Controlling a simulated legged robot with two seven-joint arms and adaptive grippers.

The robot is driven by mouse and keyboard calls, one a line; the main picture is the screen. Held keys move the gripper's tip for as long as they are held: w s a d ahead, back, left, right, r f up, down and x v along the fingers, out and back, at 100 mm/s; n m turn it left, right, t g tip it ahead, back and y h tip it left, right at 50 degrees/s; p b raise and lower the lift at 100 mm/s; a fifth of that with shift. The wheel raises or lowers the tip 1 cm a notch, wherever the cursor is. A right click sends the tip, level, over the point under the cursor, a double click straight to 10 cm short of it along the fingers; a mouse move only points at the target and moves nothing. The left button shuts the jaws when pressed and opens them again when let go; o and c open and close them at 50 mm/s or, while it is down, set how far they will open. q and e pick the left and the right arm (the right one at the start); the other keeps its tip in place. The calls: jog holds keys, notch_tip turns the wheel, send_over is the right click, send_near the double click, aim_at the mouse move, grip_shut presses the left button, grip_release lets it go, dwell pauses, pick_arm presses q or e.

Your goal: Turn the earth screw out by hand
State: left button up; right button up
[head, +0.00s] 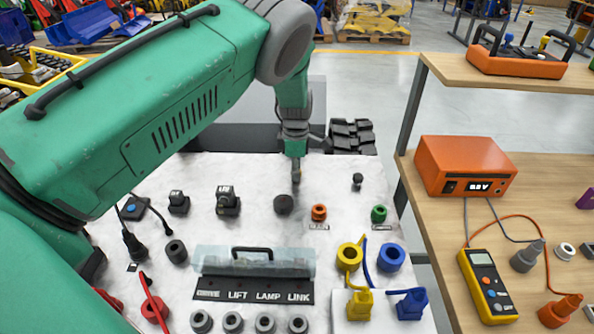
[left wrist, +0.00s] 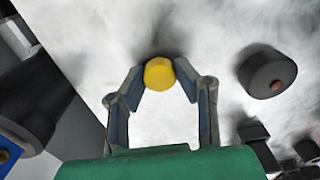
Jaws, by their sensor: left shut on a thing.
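The earth screw appears as a small round yellow head (left wrist: 158,73) between my left gripper's fingertips in the left wrist view. My left gripper (head: 296,174) reaches down to the pale panel (head: 335,185) from above in the head view and hides the screw there. In the left wrist view my left gripper (left wrist: 161,77) is shut on the yellow head, one finger on each side. How far the screw stands out of the panel cannot be told. My right gripper is in neither view.
A dark round knob (head: 283,204) sits just in front of the gripper. Orange (head: 319,212) and green (head: 379,213) sockets and a small black knob (head: 357,180) are to the right. A clear cover (head: 254,262) lies nearer. A wooden bench (head: 540,210) holds a meter (head: 487,285).

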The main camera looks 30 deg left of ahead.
pick_arm(q)
jog(key=n, duration=0.5)
jog(key=shift+d+f, duration=0.1)
jog(key=shift+d, duration=0.05)
jog(key=o, duration=0.9)
jog(key=shift+w, duration=0.2)
